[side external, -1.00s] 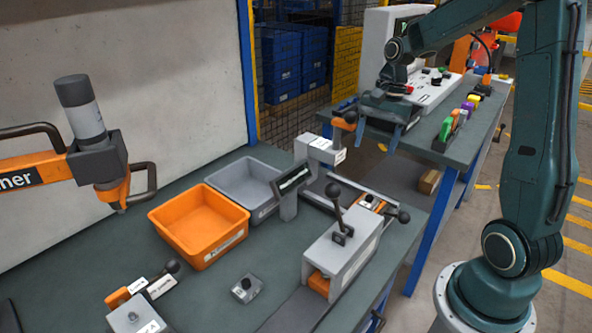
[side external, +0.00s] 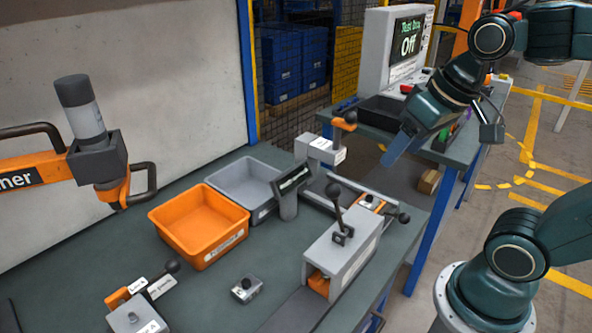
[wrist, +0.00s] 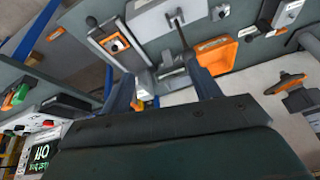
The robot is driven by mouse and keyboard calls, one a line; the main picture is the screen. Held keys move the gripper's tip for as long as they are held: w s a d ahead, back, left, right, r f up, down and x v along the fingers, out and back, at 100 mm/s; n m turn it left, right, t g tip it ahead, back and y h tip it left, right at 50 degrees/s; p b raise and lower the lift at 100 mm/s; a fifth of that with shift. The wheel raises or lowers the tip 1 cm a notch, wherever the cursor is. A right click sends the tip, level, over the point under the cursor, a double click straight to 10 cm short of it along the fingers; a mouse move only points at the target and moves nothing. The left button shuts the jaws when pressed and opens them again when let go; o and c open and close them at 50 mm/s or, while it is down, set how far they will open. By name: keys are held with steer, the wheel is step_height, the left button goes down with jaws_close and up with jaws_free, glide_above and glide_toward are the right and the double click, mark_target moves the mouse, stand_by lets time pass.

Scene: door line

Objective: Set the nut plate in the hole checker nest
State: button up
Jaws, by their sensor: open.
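My gripper (side external: 405,150) hangs above the gap between the front bench and the back table, its blue fingers pointing down and left. In the wrist view the two fingers (wrist: 162,88) stand apart with nothing between them. I cannot pick out the nut plate for certain. No label for the hole checker nest is readable. Candidate fixtures on the front bench are a grey-white block with a black lever (side external: 342,255), a small orange-and-metal fixture (side external: 374,204) at its right edge, and a labelled station (side external: 137,315) at the front left.
An orange bin (side external: 200,226) and a grey bin (side external: 244,186) stand on the front bench (side external: 90,270), near a small button box (side external: 246,289). A post with a tilted display (side external: 291,185) rises beside them. An orange tool (side external: 95,160) hangs left. A test machine (side external: 400,50) stands behind.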

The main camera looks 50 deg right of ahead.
steer(key=s+n, duration=0.1)
steer(key=s+a+n+t, duration=0.1)
steer(key=s, duration=0.1)
steer(key=shift+f, duration=0.1)
